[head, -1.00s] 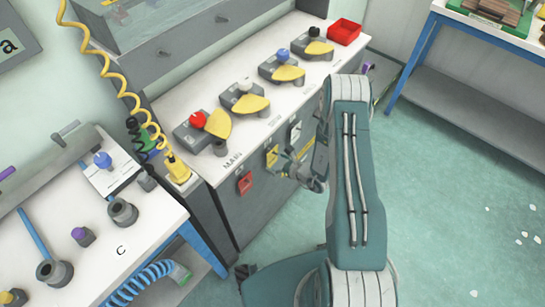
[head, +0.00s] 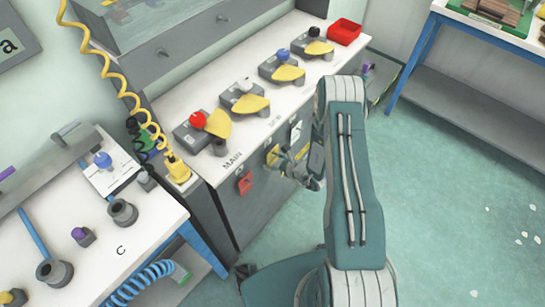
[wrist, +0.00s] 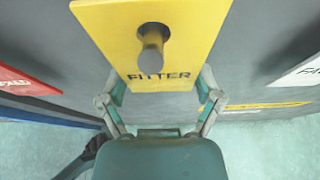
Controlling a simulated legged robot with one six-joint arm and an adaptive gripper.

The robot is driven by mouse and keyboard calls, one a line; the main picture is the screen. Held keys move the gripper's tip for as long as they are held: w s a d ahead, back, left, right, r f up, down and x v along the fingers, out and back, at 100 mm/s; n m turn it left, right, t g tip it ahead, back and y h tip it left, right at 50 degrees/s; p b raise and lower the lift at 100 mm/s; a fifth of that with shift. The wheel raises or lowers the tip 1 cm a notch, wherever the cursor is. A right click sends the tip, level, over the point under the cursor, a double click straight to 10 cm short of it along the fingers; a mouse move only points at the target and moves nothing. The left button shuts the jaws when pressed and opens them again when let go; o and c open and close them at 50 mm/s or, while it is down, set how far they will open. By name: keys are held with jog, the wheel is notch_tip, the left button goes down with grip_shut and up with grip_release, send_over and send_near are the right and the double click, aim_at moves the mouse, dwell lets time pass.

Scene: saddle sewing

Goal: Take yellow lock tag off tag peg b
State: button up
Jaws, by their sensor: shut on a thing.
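The yellow lock tag (wrist: 190,30), marked FITTER, hangs on the grey front of the bench. A round grey peg (wrist: 152,45) sticks out through its hole in the wrist view. My gripper (wrist: 160,86) has one finger at each side edge of the tag's lower part and is shut on it. In the head view the tag (head: 272,155) shows beside my gripper (head: 280,162), partly covered by it. The peg is too small to make out there.
A red tag (head: 245,183) hangs left of the yellow one, and a white tag (head: 296,131) to its right. Levers with coloured knobs stand on the bench top (head: 185,110). Open floor lies to the right.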

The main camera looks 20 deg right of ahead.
jog(key=shift+s+r, duration=0.1)
jog(key=shift+r, duration=0.05)
jog(key=shift+s+d, duration=0.1)
jog(key=shift+d, duration=0.05)
jog(key=shift+s+d+r, duration=0.2)
jog(key=shift+s+r, duration=0.05)
jog(key=shift+s, duration=0.05)
dwell(0.3)
jog(key=shift+d, duration=0.1)
jog(key=shift+s+d+r, duration=0.1)
jog(key=shift+s+d, duration=0.2)
jog(key=shift+s, duration=0.15)
jog(key=shift+s+d, duration=0.15)
jog(key=shift+s, duration=0.1)
jog(key=shift+s+d, duration=0.1)
jog(key=s+d, duration=0.3)
jog(key=s, duration=0.2)
jog(key=shift+d+r, duration=0.2)
jog(key=shift+d, duration=0.05)
dwell(0.9)
